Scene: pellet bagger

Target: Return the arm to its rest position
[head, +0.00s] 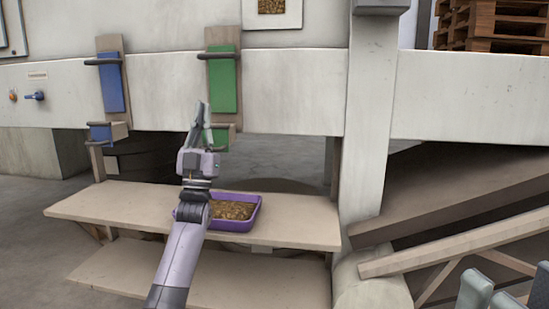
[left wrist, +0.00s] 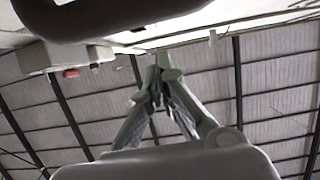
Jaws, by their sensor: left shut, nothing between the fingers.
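My left arm rises from the bottom of the head view, and its gripper (head: 201,106) points up in front of the green panel. The fingers are shut with nothing between them. In the left wrist view the gripper (left wrist: 157,92) also shows, its fingertips together against the ceiling. The purple tray (head: 258,212) of brown pellets stands on the upper shelf, behind and to the right of my left arm, which hides its left end.
A blue panel (head: 113,82) and a green panel (head: 223,80) hang on the pale beam. The wooden upper shelf (head: 300,228) is bare right of the tray. A lower shelf (head: 250,285) lies beneath. A pale post (head: 368,120) and sloping boards (head: 450,245) stand at the right.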

